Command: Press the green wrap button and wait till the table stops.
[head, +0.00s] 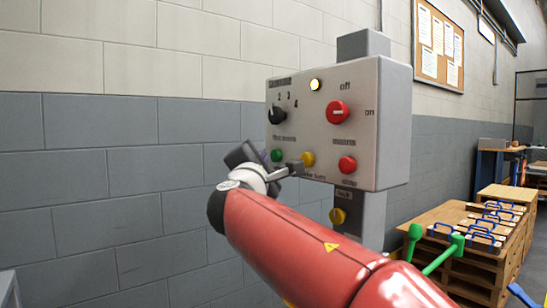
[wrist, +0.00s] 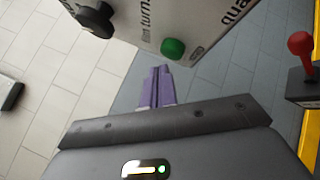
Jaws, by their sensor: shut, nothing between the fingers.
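The green button (head: 277,155) is on the lower left of a grey control box (head: 390,125) on a post. It also shows in the wrist view (wrist: 172,48), with "turn" partly readable on the panel beside it. My gripper (wrist: 159,68) is shut and empty, its purple fingers together, pointing at the panel. In the wrist view the fingertips lie just below the green button, with a small gap in the picture; I cannot tell the depth. In the head view my gripper (head: 264,155) is mostly hidden behind my wrist. The wrap table is not in view.
Another yellow button (head: 338,216) sits below. Wooden pallets (head: 465,240) stand right.

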